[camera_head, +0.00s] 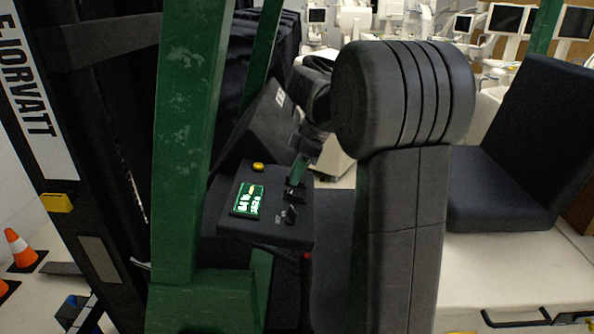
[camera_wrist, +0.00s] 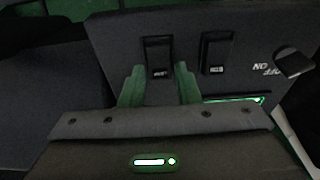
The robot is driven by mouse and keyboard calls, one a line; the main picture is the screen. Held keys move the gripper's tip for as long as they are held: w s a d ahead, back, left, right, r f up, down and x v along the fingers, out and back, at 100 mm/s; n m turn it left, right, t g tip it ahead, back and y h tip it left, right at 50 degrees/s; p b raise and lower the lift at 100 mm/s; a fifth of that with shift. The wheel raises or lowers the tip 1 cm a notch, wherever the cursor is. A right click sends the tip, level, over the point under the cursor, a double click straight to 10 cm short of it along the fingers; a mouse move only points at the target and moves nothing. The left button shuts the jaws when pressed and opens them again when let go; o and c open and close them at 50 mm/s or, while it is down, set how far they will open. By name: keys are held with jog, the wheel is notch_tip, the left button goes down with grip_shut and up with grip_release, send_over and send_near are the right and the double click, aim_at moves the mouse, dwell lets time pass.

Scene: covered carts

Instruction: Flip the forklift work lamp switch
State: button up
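A dark control console (camera_head: 228,225) on the forklift carries several controls. In the wrist view its panel (camera_wrist: 105,35) shows two black rocker switches side by side, a left rocker (camera_wrist: 158,57) and a right rocker (camera_wrist: 217,52). Their small labels are too blurred to read surely, so I cannot tell which is the work lamp's. A knob or lever (camera_wrist: 293,62) marked ON/OFF, seen upside down, is at the right. My gripper (camera_wrist: 159,68) has its green fingers apart and empty, one on each side of the left rocker's lower end. In the head view my gripper (camera_head: 299,172) is over the console; contact cannot be told.
The console also has a lit green display (camera_head: 247,200) and a yellow button (camera_head: 258,167). A green forklift post (camera_head: 185,140) stands left of it. A black seat (camera_head: 520,150) is at the right. Orange cones (camera_head: 20,248) stand on the floor at far left.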

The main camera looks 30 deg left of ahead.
jog(key=shift+o, duration=1.2)
jog(key=b+v, duration=0.1)
jog(key=v, duration=1.3)
jog(key=shift+f, duration=0.2)
jog(key=p+x, duration=0.1)
jog(key=x, duration=1.2)
jog(key=shift+s+a+f, duration=0.1)
jog(key=shift+a+f, duration=0.05)
jog(key=shift+f, duration=0.1)
jog(key=shift+r, duration=0.1)
